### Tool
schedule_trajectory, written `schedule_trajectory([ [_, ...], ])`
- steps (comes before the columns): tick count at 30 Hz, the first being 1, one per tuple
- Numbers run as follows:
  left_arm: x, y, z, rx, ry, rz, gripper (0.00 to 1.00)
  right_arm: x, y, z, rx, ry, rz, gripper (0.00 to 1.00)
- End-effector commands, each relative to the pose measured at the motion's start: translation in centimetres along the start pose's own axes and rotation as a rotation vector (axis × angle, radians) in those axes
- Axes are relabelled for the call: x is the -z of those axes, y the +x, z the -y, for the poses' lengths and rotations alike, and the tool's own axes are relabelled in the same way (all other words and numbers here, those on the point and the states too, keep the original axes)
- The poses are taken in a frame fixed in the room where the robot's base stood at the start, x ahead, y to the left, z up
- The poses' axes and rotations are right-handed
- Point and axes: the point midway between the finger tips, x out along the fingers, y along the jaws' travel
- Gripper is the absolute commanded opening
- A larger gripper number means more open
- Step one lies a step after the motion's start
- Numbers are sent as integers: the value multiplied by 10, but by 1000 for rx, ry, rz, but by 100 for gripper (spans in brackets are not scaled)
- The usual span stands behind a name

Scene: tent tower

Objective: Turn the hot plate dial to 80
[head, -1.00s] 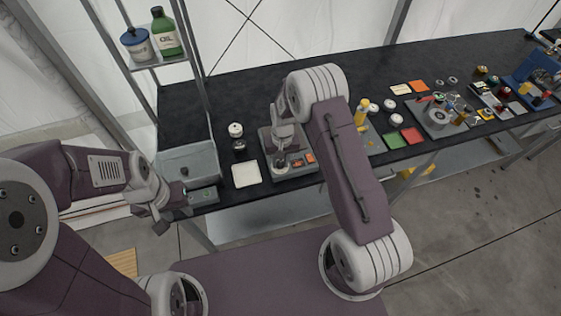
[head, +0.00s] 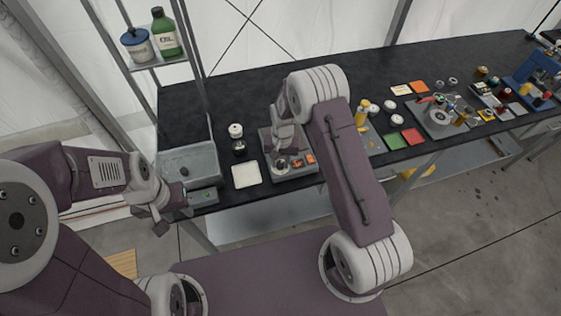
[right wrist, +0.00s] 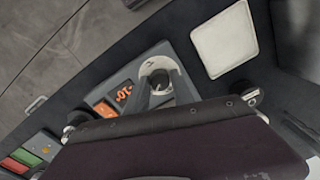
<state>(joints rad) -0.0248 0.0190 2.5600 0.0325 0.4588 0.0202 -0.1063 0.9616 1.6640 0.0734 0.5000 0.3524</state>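The hot plate (head: 294,180) is a grey unit at the front of the black bench, with an orange lit display and a round dial (head: 281,168). In the right wrist view, the dial (right wrist: 160,80) shows dark inside a pale ring, beside the orange display (right wrist: 124,93). The digits are too small and tilted to read surely. My right gripper (right wrist: 160,95) is at the dial, its grey fingers on either side; whether they press on it I cannot tell. My left gripper (head: 176,194) is at the front of a grey box (head: 208,160); its fingers are unclear.
A white square pad (head: 246,174) and small jars (head: 237,138) lie between the box and the hot plate. Green and red squares (head: 403,138) and several small items lie to the right. A shelf with bottles (head: 164,34) stands at the left.

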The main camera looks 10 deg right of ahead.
Motion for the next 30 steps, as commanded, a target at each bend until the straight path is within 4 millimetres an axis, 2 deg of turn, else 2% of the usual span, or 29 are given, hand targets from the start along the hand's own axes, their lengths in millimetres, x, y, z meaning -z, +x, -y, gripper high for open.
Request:
schedule_trajectory([
  [12,0,2,0,0,0,0,36,0,-4,0,0,-2,-1,48],
  [14,-1,6,0,0,0,0,36,1,-13,0,1,-2,-4,48],
  [21,-2,18,0,0,0,0,36,1,-66,0,2,-2,-4,48],
  [24,-2,20,0,0,0,0,36,1,-81,0,2,-1,-4,48],
  [30,-2,21,0,0,0,0,36,0,-91,0,0,-1,0,48],
])
